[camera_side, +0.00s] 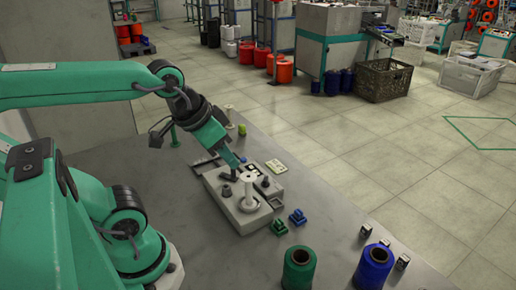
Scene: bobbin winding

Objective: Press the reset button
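A light grey winding unit (233,212) sits on the grey table, with a white bobbin (248,192) standing upright on it. Small dark knobs show on its top, one to the left of the bobbin (227,190) and one to the right (265,182). I cannot tell which part is the reset button. My gripper (235,166) points down over the back left part of the unit, close to its top. It is too small to tell whether it touches the unit or whether its fingers are open or shut.
A green spool (299,268) and a blue spool (374,266) stand at the front. Small green (279,227) and blue (298,217) blocks lie right of the unit. A white spool (229,114) stands behind. The table's left middle is clear.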

